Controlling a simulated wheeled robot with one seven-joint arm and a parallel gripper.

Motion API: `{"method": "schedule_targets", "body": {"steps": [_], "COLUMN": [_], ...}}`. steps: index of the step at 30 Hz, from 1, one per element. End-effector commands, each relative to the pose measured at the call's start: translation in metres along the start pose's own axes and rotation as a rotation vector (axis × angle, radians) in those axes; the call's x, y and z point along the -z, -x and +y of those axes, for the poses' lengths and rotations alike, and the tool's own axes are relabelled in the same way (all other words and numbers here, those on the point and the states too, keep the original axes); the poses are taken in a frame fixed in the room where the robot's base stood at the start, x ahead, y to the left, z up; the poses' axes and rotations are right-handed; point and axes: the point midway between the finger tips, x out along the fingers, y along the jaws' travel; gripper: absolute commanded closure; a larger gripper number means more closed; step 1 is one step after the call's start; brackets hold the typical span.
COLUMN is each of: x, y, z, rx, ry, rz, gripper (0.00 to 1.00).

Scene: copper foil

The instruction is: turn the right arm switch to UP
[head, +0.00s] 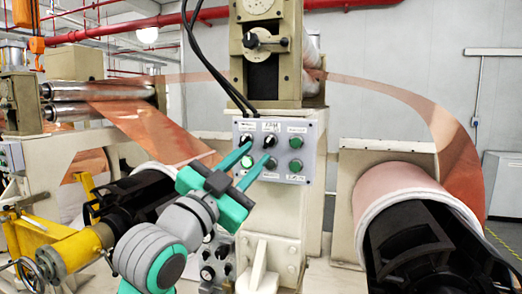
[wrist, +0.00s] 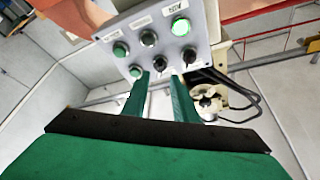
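A grey control panel (head: 282,179) carries two rows of knobs and round buttons. Its labels are too small to read, so I cannot tell which knob is the right arm switch. The upper row has a left black knob (head: 246,140) and a middle black knob (head: 269,141). Below is another black knob (head: 270,162). My gripper (head: 259,151) is open and empty in front of the panel. In the wrist view the panel appears upside down. There, the middle black knob (wrist: 160,65) lies just beyond the gap between the fingertips (wrist: 159,74); contact cannot be told.
The panel also has a lit green button (wrist: 181,27) and dark green buttons (head: 295,142) on the right. Black cables (head: 215,75) hang above it. Copper rolls (head: 385,185) stand at right and left, and a yellow bracket (head: 65,250) is at lower left.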

Motion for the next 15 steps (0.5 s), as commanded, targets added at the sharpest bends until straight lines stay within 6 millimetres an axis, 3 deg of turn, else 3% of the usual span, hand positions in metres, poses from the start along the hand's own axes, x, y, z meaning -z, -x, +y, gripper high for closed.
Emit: {"method": "schedule_targets", "body": {"steps": [6,15], "x": [0.000,0.000], "y": [0.037,0.055], "z": [0.000,0.001], "rx": [0.001,-0.001], "ry": [-0.001,-0.001], "rz": [0.000,0.000], "gripper": [0.74,0.74]}}
